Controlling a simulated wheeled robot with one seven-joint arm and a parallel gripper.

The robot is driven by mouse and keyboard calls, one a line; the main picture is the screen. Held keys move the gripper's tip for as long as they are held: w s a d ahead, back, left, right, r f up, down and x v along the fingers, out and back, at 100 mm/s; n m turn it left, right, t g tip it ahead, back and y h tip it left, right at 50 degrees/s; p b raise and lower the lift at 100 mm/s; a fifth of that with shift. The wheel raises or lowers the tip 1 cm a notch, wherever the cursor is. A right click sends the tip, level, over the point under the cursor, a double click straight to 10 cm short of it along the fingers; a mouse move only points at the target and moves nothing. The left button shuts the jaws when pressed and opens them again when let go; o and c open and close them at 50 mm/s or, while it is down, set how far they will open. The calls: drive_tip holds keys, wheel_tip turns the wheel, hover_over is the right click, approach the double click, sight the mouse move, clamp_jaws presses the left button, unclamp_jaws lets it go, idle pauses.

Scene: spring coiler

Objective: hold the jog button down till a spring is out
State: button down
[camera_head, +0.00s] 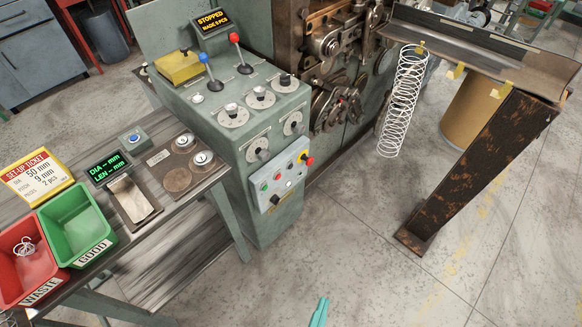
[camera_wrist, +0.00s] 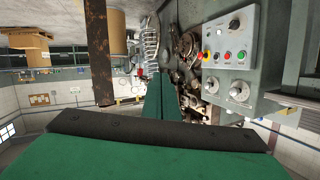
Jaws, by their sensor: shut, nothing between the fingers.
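The grey spring coiler (camera_head: 235,110) has a small button panel (camera_head: 282,183) on its lower front, with green, red and pale buttons and a red mushroom knob on yellow. Which button is the jog button I cannot read. The panel shows rotated in the wrist view (camera_wrist: 224,56). A pale coiled spring (camera_head: 403,105) hangs at the machine's outlet, beside the chute; it also shows in the wrist view (camera_wrist: 150,45). My gripper (camera_head: 319,310) shows only as a teal tip at the bottom edge, well below the panel. Its green fingers (camera_wrist: 160,85) are together and empty, touching no button.
A display (camera_head: 212,20) reads STOPPED. Blue and red levers stand on the console top. A bench at left carries a red waste bin (camera_head: 50,288) with a spring scrap, a green good bin (camera_head: 95,250) and a gauge. A rusty chute leg (camera_head: 470,175) stands right; the floor between is clear.

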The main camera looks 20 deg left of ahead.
sight(291, 167)
drive_tip(key=w+a+f+m+y, duration=0.1)
drive_tip(key=w+a+f, duration=0.2)
drive_tip(key=w, duration=0.6)
drive_tip(key=w+a+f+m+y, duration=0.2)
drive_tip(key=w+f, duration=0.1)
drive_tip(key=w, duration=0.5)
drive_tip(key=w+a+f+m+y, duration=0.1)
drive_tip(key=w+a+f, duration=0.15)
drive_tip(key=w, duration=0.65)
drive_tip(key=w+a+r+g+y, duration=0.1)
drive_tip(key=w+a+r+y, duration=0.1)
drive_tip(key=w+a, duration=0.5)
drive_tip(key=w+r, duration=0.1)
drive_tip(key=w, duration=0.2)
drive_tip(key=shift+r+m+y, duration=0.15)
drive_tip(key=shift+m+y, duration=0.15)
drive_tip(key=shift+m, duration=0.1)
drive_tip(key=shift+w+a, duration=0.1)
drive_tip(key=shift+a, duration=0.1)
drive_tip(key=w+a, duration=0.3)
drive_tip(key=a, duration=0.5)
drive_tip(key=shift+a, duration=0.2)
drive_tip(key=shift+w+a, duration=0.1)
drive_tip(key=shift+a, duration=0.15)
